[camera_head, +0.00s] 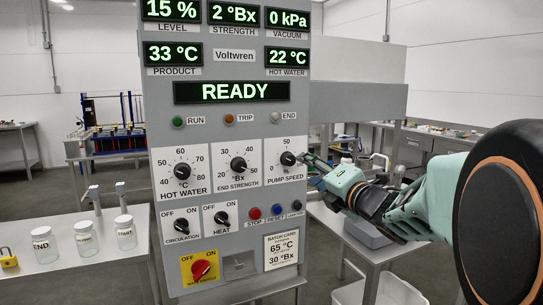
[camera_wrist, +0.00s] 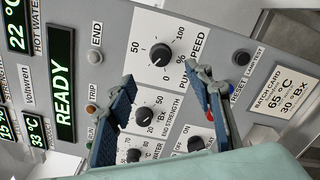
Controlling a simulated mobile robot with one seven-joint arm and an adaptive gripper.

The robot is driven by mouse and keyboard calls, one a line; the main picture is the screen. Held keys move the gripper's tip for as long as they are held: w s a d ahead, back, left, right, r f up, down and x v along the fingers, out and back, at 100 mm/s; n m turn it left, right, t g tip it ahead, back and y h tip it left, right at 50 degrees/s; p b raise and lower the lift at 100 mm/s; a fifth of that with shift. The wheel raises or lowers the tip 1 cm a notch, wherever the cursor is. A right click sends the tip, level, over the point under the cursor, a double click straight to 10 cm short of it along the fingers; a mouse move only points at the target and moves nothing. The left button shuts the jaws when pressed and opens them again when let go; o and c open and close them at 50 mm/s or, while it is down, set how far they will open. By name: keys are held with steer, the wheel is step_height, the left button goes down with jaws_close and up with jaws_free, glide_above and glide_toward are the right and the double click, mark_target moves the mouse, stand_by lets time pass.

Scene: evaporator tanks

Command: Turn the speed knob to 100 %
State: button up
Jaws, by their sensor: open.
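The pump speed knob (camera_head: 288,159) is a black round knob on a white plate at the right of the control panel. Its scale shows 0, 50 and 100 %. It also shows in the wrist view (camera_wrist: 160,55), turned on its side. Its pointer seems to face the 0 side, but the mark is small. My gripper (camera_head: 311,163) is at the right of the knob in the head view, fingers towards the panel. In the wrist view my gripper (camera_wrist: 160,76) is open, with its two fingers apart and the knob visible between and beyond their tips. Nothing is held.
The hot water knob (camera_head: 182,171) and end strength knob (camera_head: 238,164) are left of the pump speed knob. Below are the stop button (camera_head: 254,213), the reset button (camera_head: 277,210) and the heat switch (camera_head: 222,218). The display (camera_head: 231,92) reads READY.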

mark_target(291, 161)
steer(key=x, duration=1)
steer(key=shift+w+a+f+p, duration=0.1)
steer(key=shift+w+a+p, duration=0.1)
steer(key=shift+p, duration=0.15)
steer(key=shift+c, duration=0.4)
steer(key=shift+d, duration=0.1)
steer(key=c, duration=1.1)
